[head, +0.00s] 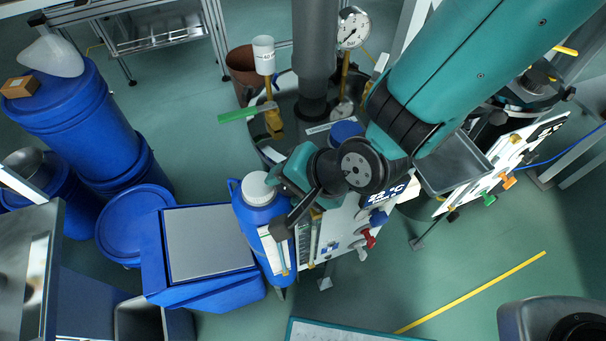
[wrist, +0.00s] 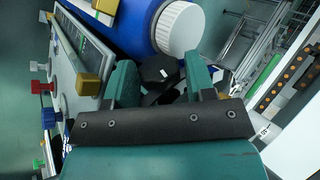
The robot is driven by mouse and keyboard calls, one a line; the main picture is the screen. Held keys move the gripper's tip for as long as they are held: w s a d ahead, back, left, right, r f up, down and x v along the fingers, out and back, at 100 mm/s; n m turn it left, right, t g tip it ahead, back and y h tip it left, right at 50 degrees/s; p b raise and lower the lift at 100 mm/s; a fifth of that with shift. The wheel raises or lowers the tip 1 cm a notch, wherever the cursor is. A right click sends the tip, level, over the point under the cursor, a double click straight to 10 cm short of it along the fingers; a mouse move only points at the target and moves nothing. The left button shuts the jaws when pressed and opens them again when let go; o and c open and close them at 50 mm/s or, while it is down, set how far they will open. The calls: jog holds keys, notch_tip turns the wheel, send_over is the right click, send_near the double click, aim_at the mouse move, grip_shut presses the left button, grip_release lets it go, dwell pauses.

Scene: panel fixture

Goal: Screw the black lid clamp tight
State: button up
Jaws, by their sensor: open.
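My gripper (wrist: 160,78) is open, with its two teal fingers apart in the wrist view. A black knob-like part (wrist: 154,69), which looks like the lid clamp, shows between and beyond the fingers. I cannot tell whether either finger touches it. In the head view my gripper (head: 292,201) is beside the white cap of the blue jug, at the front of the steel vessel (head: 285,97). My arm hides much of the vessel's lid there, and I cannot make out the clamp in that view.
The blue jug (head: 251,215) with its white cap (wrist: 180,29) stands close to my gripper. A white panel (head: 343,232) with coloured valves is just right of it. A pressure gauge (head: 353,28) rises behind. Blue drums (head: 84,115) stand left; open floor lies front right.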

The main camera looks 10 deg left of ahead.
jog(key=b+v, duration=0.5)
jog(key=v, duration=1.2)
jog(key=shift+r, duration=0.2)
jog(key=shift+w+d, duration=0.1)
jog(key=shift+d, duration=0.1)
